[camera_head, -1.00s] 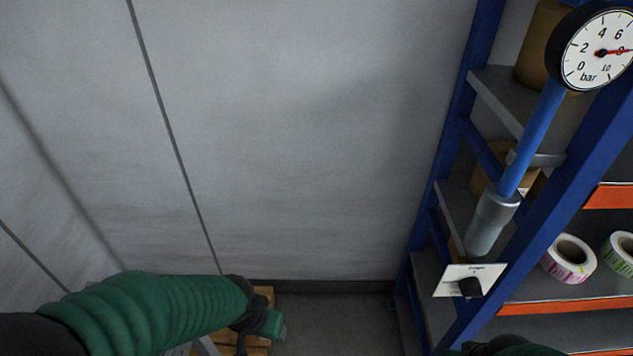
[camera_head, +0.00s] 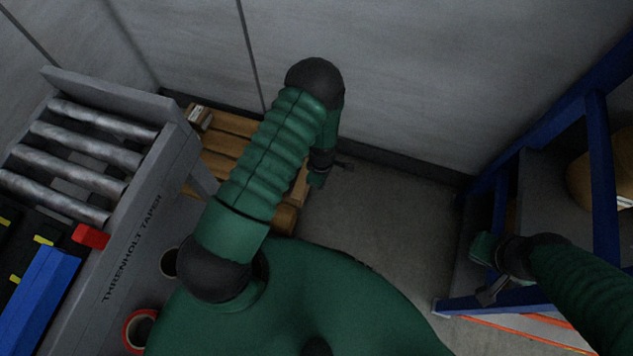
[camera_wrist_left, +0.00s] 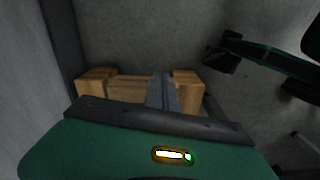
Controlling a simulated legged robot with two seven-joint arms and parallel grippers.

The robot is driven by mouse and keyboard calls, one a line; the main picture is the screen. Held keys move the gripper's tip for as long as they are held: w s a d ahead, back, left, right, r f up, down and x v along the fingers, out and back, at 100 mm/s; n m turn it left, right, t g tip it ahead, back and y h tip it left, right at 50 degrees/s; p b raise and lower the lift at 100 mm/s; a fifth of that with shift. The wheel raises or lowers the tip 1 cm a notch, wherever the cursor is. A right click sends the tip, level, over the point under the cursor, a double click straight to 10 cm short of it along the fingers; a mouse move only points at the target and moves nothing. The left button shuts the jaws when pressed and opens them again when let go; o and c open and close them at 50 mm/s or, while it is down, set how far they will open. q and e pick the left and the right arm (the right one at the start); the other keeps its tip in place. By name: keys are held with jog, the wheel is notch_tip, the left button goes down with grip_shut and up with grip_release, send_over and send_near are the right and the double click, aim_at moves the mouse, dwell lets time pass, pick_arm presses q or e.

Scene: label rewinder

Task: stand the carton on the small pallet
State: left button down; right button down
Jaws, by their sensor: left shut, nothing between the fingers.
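The wooden pallet (camera_head: 232,128) lies on the floor by the wall, partly hidden behind my left arm. A small brown and white box (camera_head: 199,117), which looks like the carton, sits at the pallet's far left end; its footing and stance are hard to make out. My left gripper (camera_head: 318,179) hangs beyond the pallet's right edge, apart from the box. In the left wrist view its fingers (camera_wrist_left: 162,94) are shut and empty, with pallet wood (camera_wrist_left: 125,88) behind them. My right gripper (camera_head: 487,286) is by the blue rack; its finger opening is unclear.
A grey taper machine (camera_head: 150,215) with rollers (camera_head: 92,148) stands at left, close to the pallet. A blue rack (camera_head: 603,150) holding a brown container (camera_head: 597,182) stands at right. The floor (camera_head: 385,215) between is bare.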

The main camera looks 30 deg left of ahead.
pick_arm(q)
jog(key=a+f+b, duration=0.4)
jog(key=f+b, duration=0.2)
jog(key=f, duration=0.3)
jog(key=shift+s, duration=0.2)
jog(key=shift+a, duration=0.1)
